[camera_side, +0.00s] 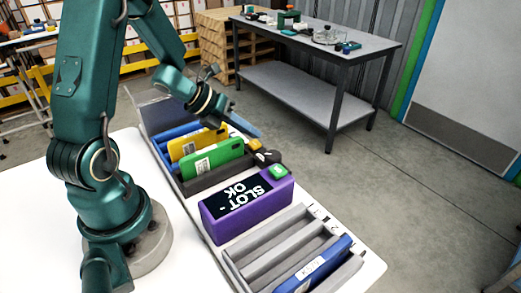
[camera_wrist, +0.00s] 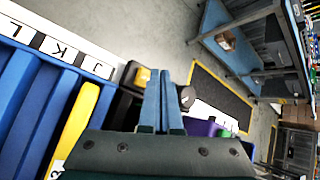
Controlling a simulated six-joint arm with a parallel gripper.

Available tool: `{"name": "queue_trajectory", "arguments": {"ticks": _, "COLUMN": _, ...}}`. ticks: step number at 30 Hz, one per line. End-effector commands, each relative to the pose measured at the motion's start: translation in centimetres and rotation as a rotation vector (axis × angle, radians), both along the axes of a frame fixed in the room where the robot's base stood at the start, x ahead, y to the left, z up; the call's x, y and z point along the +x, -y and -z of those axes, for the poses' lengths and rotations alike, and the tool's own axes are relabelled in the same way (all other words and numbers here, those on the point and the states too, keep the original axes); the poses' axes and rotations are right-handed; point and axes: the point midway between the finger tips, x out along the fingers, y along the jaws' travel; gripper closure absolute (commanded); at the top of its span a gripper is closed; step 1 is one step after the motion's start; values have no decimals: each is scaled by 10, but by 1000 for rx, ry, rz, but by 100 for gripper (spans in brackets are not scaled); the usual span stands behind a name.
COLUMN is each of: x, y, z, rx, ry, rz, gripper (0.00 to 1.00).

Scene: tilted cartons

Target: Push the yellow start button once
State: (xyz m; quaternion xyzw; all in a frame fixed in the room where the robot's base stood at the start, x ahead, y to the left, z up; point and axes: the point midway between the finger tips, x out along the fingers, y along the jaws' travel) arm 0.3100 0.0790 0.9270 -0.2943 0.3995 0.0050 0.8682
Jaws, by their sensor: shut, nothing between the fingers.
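The yellow start button (camera_side: 254,145) is small and sits on a dark housing at the right end of the rack in the side view. It also shows in the wrist view (camera_wrist: 142,78), just left of my fingertips. My gripper (camera_side: 257,133) is shut and empty, with its blue-grey fingers pointing down and right, near the button. In the wrist view my gripper (camera_wrist: 159,76) has its two fingers side by side. I see no clear contact with the button; the exact gap is hard to tell.
A black round knob (camera_side: 268,157) stands beside the button. A purple box (camera_side: 222,228) reads "SLOT - OK" and has a green button (camera_side: 278,171). Yellow (camera_side: 190,143) and green (camera_side: 228,150) cartons lean in a rack behind. A grey slotted rack (camera_side: 262,263) holds a blue carton (camera_side: 318,268).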

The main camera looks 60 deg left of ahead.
Motion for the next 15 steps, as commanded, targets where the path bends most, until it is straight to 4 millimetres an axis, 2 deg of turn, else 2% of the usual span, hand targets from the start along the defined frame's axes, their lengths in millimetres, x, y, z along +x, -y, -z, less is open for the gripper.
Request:
{"name": "queue_trajectory", "arguments": {"ticks": 7, "x": 0, "y": 0, "z": 8, "rx": -2, "ry": -2, "rz": -2, "gripper": 100}}
{"name": "queue_trajectory", "arguments": {"ticks": 15, "x": 0, "y": 0, "z": 8, "rx": -1, "ry": 0, "rz": -1, "gripper": 100}}
